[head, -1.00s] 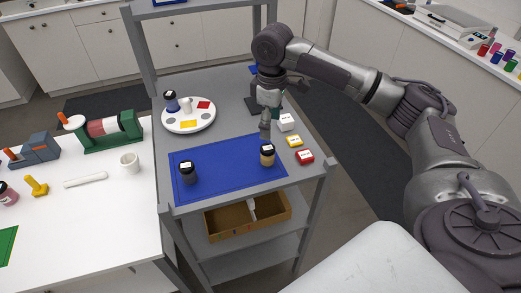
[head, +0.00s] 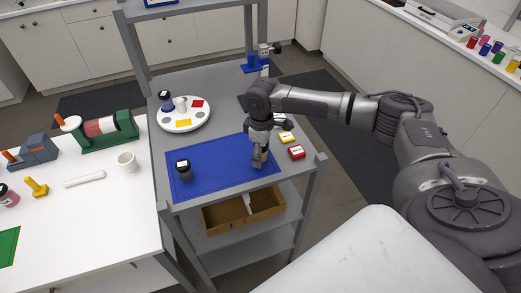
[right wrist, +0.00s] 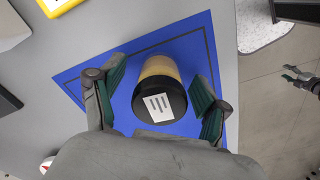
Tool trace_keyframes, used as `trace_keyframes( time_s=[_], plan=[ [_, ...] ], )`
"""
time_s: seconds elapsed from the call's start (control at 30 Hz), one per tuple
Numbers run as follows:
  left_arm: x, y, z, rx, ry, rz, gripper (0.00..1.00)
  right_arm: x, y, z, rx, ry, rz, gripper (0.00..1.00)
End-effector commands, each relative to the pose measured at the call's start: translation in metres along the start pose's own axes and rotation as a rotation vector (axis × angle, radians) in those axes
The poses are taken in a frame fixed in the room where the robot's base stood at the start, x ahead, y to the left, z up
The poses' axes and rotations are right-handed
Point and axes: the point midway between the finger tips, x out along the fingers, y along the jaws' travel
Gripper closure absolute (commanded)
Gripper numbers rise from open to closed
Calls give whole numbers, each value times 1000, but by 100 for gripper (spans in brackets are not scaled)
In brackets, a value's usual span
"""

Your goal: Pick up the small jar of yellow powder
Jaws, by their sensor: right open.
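The small jar (right wrist: 160,85) with ochre-yellow contents, a black lid and a white label stands on the blue mat (head: 205,182). In the right wrist view it lies between the two green-padded fingers of my right gripper (right wrist: 158,98). The gripper is open, with a gap on each side of the jar. In the head view my right gripper (head: 258,164) points down at the mat's right part and largely hides this jar. What looks like my left gripper (right wrist: 296,76) shows at the right edge of the right wrist view, fingers apart and empty.
A dark jar (head: 184,170) stands on the mat's left part. A round white palette (head: 183,124) with another jar is behind the mat. The mat's middle is clear.

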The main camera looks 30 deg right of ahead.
Motion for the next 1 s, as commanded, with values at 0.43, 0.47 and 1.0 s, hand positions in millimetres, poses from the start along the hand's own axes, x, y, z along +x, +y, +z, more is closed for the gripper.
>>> trace_keyframes(
  time_s=[0.43, 0.47, 1.0],
  plan=[
    [0, 0, 2, -1, -2, 0, 47, 0, 0, 0, 0, 0, 0, 73],
    [0, 0, 2, -1, -2, 0, 47, 0, 0, 0, 0, 0, 0, 78],
    [8, 0, 4, -2, -4, 0, 47, -14, 1, -1, 1, 4, 1, 90]
  ],
)
